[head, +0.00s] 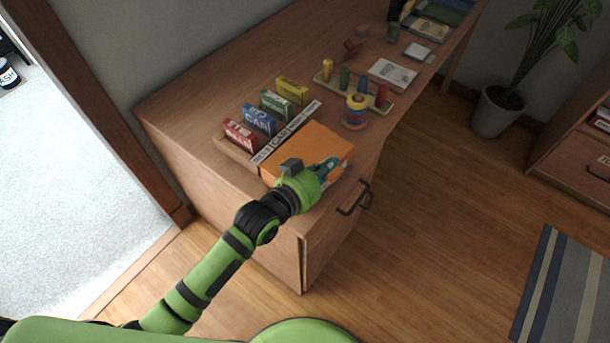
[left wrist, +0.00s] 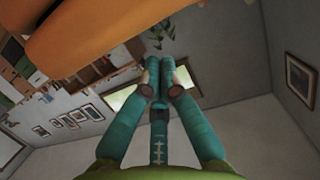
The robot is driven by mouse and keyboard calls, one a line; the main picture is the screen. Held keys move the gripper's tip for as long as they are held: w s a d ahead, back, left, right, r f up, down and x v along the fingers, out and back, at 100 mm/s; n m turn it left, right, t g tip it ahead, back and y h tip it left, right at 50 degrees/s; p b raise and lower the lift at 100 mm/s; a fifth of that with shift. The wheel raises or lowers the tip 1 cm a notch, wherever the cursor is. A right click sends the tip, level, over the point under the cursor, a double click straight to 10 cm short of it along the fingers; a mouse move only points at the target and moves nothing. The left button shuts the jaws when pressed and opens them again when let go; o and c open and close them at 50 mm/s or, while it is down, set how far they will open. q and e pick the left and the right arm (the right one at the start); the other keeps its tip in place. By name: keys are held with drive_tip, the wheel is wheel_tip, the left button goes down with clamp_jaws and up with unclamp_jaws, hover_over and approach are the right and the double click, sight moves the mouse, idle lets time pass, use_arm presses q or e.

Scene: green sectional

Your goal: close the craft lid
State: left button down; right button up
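The orange craft box (head: 305,147) sits on the near end of the wooden desk, with a flat orange top facing up. I cannot tell whether its lid is fully down, as my left arm hides its front part. My left gripper (head: 326,168) is at the box's front right corner, close to or touching it. Orange surfaces of the box (left wrist: 85,35) fill the upper left of the left wrist view. There the teal fingers of my left gripper (left wrist: 160,72) are together at the tips, with nothing seen between them. My right gripper is not in view.
A card rack (head: 287,132) with several coloured boxes stands behind the orange box. Ring stacker (head: 355,112), peg board (head: 377,100) and books (head: 392,74) lie farther along the desk (head: 215,85). A drawer handle (head: 354,198) sticks out below.

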use_arm(q)
wheel_tip(320, 180, up, 3)
drive_tip(key=shift+f+p, duration=0.1)
drive_tip(key=shift+p, duration=0.65)
drive_tip(key=f+b+v, duration=0.1)
drive_tip(key=b+v, duration=0.1)
drive_tip(key=v, duration=0.8)
drive_tip(key=s+a+f+n+g+y, duration=0.35)
drive_tip(key=s+a+f+y, duration=0.2)
drive_tip(key=s+a, duration=0.25)
drive_tip(key=s+a+f+n+g+y, duration=0.2)
drive_tip(key=s+a+f+g+y, duration=0.3)
drive_tip(key=s+a, duration=0.3)
wheel_tip(320, 180, down, 24)
drive_tip(key=s+g+h, duration=0.2)
drive_tip(key=s+a+f, duration=0.2)
drive_tip(key=s+f, duration=1.1)
drive_tip(key=s, duration=0.2)
drive_tip(key=shift+s+a+f+g+y, duration=0.2)
drive_tip(key=shift+s+f+g+y, duration=0.15)
drive_tip(key=shift+s, duration=0.05)
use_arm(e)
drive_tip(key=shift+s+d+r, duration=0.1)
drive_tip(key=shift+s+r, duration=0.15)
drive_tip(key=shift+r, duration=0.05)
